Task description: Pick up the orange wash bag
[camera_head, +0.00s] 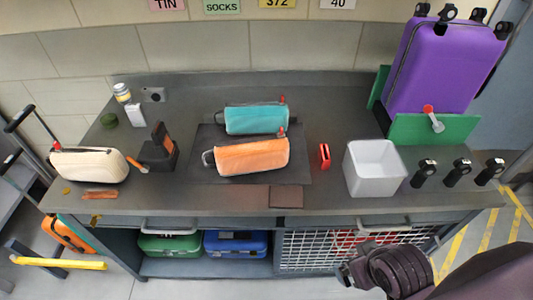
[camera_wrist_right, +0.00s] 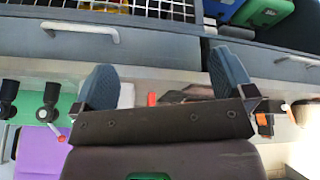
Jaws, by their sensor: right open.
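The orange wash bag (camera_head: 252,157) lies on a dark mat (camera_head: 205,172) in the middle of the worktop in the head view. It has a red tag at its upper right and a loop at its left end. A teal wash bag (camera_head: 257,119) lies just behind it. My right gripper (camera_wrist_right: 164,82) is open and empty in the right wrist view, in front of the worktop's drawer edge. My right arm shows at the lower right of the head view, well apart from the bag. I cannot make out the orange bag in the wrist view. My left gripper is in neither view.
A cream bag (camera_head: 88,164) and a dark stand (camera_head: 160,150) are to the left. A white bin (camera_head: 373,172), a small red item (camera_head: 324,156), black-handled items (camera_head: 458,171) and a purple suitcase (camera_head: 440,65) are to the right. Drawer handles (camera_head: 384,227) stick out in front.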

